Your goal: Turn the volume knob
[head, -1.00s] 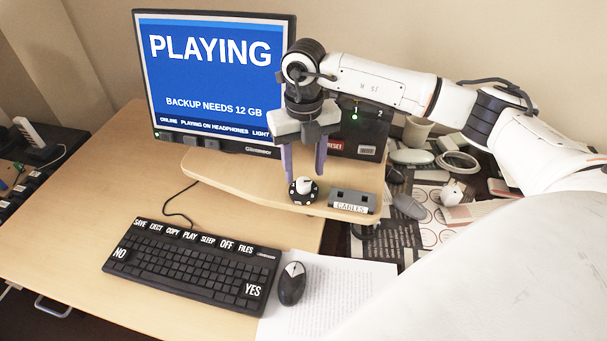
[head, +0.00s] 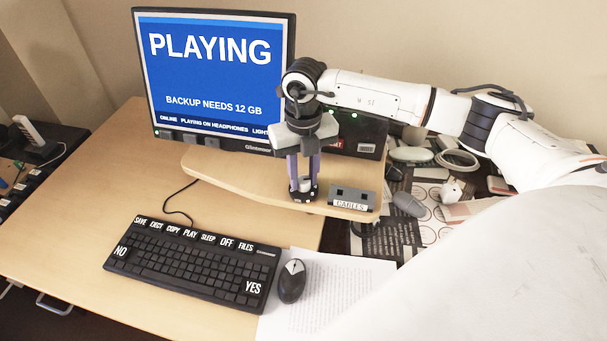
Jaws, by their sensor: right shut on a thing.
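The volume knob (head: 304,184) is a small white knob on a round black base with light marks, standing on the wooden shelf (head: 235,176) in front of the monitor. My right gripper (head: 304,182) points straight down over it and is shut on the white knob, with a purple finger on each side. The fingers hide part of the knob and its base. My left gripper is not in view.
A box labelled CABLES (head: 352,200) stands just right of the knob. The monitor (head: 215,75) reads PLAYING. A black keyboard (head: 190,262) and a mouse (head: 291,281) lie in front. Papers and loose items clutter the right side.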

